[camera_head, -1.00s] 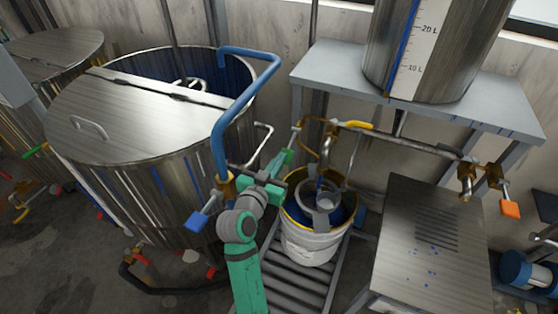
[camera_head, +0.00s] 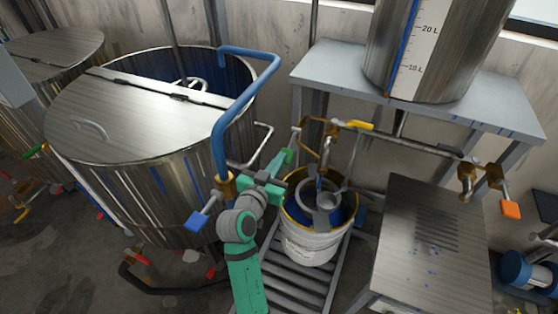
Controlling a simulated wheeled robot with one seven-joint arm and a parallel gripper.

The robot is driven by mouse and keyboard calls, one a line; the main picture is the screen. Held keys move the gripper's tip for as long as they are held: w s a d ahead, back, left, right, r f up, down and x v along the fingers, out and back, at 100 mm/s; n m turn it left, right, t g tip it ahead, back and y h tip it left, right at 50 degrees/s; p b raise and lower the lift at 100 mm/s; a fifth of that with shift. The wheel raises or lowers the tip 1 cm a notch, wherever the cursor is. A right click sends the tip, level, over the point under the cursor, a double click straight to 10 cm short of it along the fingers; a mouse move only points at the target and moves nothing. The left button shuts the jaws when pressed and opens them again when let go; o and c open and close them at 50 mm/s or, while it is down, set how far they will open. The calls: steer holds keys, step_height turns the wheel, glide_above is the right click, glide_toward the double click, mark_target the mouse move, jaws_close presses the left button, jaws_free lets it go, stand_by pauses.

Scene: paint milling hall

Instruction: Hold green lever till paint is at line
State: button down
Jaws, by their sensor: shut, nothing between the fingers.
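A short green lever (camera_head: 288,156) shows beside the brass pipework, left of the brass spout (camera_head: 325,150). My gripper (camera_head: 277,175) is at the lower end of this green piece, close to or touching it. Its fingers are small and partly hidden, but look shut with nothing held. I cannot make out a fill line in the bucket.
A large steel vat (camera_head: 130,120) with a blue bent pipe (camera_head: 219,140) stands left of my arm. A grey bench (camera_head: 325,70) carries a tank with a litre scale (camera_head: 408,50). A yellow lever (camera_head: 358,125) and an orange lever (camera_head: 510,209) sit on the pipes. A steel table (camera_head: 400,255) is at right.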

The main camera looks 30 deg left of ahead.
steer(key=s+r, duration=0.2)
steer(key=s, duration=0.9)
steer(key=shift+s+d, duration=0.25)
steer(key=s+d+f+n+g+y, duration=0.1)
steer(key=s+d+f, duration=0.5)
steer(key=f, duration=0.2)
steer(key=s+d+f+n+g+y, duration=0.1)
steer(key=s+d+f, duration=0.45)
steer(key=f, duration=0.25)
steer(key=s+d+r+m+h, duration=0.1)
steer(key=s+d+m+h, duration=0.1)
steer(key=s+d, duration=1.1)
steer(key=s, duration=0.4)
steer(key=shift+s+d+m+t+h, duration=0.3)
steer(key=shift+s+t+h, duration=0.05)
steer(key=shift+t+h, duration=0.05)
steer(key=shift+s, duration=0.1)
